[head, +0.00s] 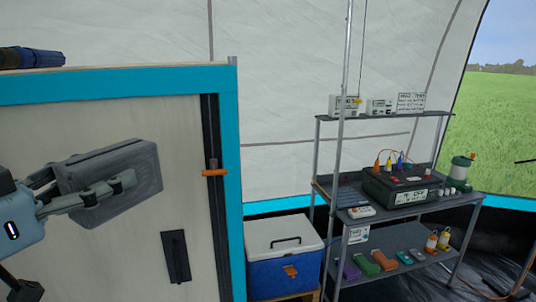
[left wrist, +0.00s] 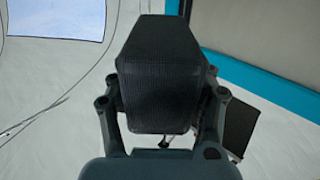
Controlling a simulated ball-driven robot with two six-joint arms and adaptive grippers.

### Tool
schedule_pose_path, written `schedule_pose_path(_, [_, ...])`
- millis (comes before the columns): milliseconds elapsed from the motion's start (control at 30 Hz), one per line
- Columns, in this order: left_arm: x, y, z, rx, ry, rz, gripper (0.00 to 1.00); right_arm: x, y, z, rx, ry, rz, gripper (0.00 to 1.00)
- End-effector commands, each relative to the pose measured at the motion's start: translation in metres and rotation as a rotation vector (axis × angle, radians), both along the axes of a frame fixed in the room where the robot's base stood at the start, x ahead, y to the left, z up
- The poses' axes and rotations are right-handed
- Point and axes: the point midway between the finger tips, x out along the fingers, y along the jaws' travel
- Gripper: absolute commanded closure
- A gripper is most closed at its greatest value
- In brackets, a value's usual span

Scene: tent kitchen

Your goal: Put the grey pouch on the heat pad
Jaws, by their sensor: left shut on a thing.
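My left gripper (head: 92,190) is shut on the grey pouch (head: 112,172), a dark grey, block-like bag. It holds the pouch up in the air at the left, in front of the pale panel of a teal-framed cabinet. In the left wrist view the pouch (left wrist: 160,75) stands between the two fingers and fills the middle of the picture. I cannot make out the heat pad for certain in either view. My right gripper is not in view.
The teal-framed cabinet (head: 120,83) fills the left. A blue cooler (head: 283,262) with a white lid stands right of it. Farther right, a metal shelf rack (head: 400,118) carries a dark green case (head: 397,188), a lantern (head: 460,173) and several small packs. A thin pole rises before the rack.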

Motion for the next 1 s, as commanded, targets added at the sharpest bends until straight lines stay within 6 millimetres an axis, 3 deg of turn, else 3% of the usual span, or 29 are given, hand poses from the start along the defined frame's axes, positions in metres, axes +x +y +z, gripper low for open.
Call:
schedule_pose_path(33, [-0.003,-0.002,-0.011,-0.008,0.006,-0.005,0.81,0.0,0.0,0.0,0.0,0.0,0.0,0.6])
schedule_pose_path(100, [-0.002,-0.002,-0.036,0.001,-0.003,-0.006,0.81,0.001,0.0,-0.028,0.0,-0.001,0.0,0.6])
schedule_pose_path(700, [-0.001,-0.002,-0.208,0.003,0.012,-0.007,0.81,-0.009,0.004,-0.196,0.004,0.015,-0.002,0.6])
schedule_pose_path(833, [-0.001,-0.002,-0.229,0.004,0.015,-0.007,0.81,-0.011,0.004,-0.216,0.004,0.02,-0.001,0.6])
schedule_pose_path(1000, [-0.001,-0.002,-0.24,0.004,0.017,-0.007,0.81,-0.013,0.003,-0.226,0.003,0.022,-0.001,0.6])
